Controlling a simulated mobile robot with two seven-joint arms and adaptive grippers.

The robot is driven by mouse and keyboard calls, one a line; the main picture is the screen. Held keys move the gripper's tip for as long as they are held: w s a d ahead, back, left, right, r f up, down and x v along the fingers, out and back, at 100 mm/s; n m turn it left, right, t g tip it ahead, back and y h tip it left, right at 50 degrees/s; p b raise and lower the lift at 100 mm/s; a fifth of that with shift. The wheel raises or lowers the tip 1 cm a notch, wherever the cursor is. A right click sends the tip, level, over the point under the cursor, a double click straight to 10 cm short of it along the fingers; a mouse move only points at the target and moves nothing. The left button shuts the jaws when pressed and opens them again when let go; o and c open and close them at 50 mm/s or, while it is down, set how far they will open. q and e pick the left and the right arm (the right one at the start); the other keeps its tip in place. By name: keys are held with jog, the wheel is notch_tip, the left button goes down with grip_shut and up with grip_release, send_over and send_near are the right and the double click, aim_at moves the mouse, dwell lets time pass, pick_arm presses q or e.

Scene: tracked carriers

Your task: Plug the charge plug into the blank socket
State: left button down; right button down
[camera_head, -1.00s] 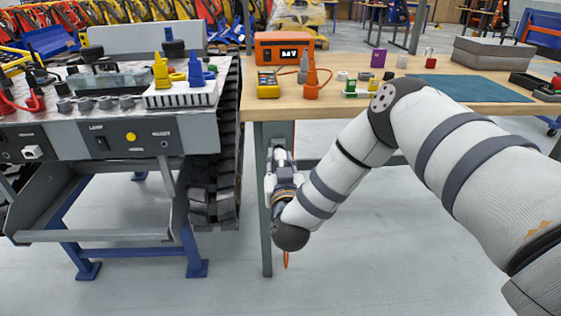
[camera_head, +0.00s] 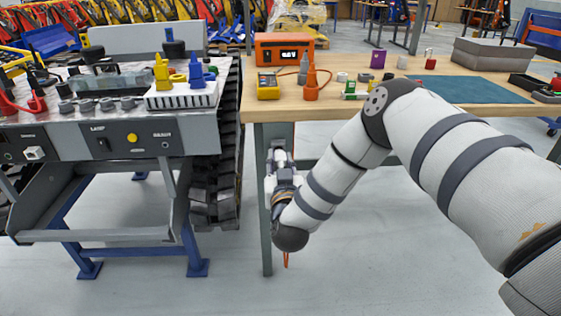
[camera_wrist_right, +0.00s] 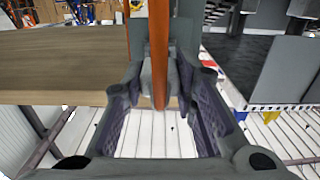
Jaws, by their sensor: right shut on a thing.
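My right gripper (camera_head: 279,158) is below the front edge of the workbench, beside its front leg. In the wrist view its fingers (camera_wrist_right: 160,84) are closed around a grey piece, apparently the charge plug (camera_wrist_right: 147,78), mostly hidden by the fingers. An orange end hangs below my wrist in the head view (camera_head: 286,260). I cannot tell which socket is blank. My left gripper is out of view.
The workbench (camera_head: 400,104) holds an orange box (camera_head: 284,50), a yellow meter (camera_head: 267,86) and an orange bottle (camera_head: 311,88). The carrier's black track (camera_head: 228,140) stands just left of the bench leg (camera_head: 265,215). The floor below is open.

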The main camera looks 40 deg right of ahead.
jog(key=shift+r, duration=0.1)
jog(key=shift+w, duration=0.1)
dwell(0.3)
jog(key=shift+x, duration=0.95)
dwell(0.7)
jog(key=shift+w+d, duration=0.2)
jog(key=shift+w, duration=0.05)
dwell(0.4)
jog(key=c, duration=1.2)
grip_release()
